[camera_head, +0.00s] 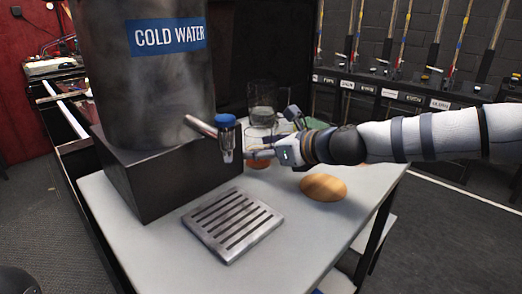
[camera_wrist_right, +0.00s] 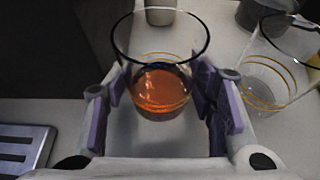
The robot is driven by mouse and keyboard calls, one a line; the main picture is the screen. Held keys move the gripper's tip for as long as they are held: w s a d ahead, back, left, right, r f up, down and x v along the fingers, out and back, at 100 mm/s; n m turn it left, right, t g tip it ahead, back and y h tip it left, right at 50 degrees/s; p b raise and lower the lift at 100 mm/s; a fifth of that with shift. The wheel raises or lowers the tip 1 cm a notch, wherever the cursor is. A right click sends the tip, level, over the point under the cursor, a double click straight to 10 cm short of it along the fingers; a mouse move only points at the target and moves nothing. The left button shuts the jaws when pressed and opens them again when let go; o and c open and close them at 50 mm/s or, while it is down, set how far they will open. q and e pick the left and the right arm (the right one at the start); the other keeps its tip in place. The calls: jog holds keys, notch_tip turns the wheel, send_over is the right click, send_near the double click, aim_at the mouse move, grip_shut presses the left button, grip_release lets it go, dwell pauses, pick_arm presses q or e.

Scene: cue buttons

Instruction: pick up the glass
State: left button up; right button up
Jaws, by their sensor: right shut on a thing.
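A clear glass (camera_wrist_right: 160,60) with thin gold bands and amber liquid at its bottom stands between the purple-padded fingers of my right gripper (camera_wrist_right: 162,98) in the wrist view. The fingers are closed on its sides. In the head view my right gripper (camera_head: 262,150) reaches in from the right, just behind the tap, and the glass (camera_head: 257,163) is partly hidden by it. I cannot tell whether the glass touches the table. My left gripper is not in view.
A second gold-banded glass (camera_wrist_right: 268,82) stands close on the right in the wrist view. The table's front (camera_head: 300,240) is clear.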

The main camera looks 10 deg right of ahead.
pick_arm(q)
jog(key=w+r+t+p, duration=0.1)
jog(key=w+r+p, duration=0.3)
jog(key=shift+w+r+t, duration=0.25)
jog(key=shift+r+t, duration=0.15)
pick_arm(e)
notch_tip(320, 180, up, 18)
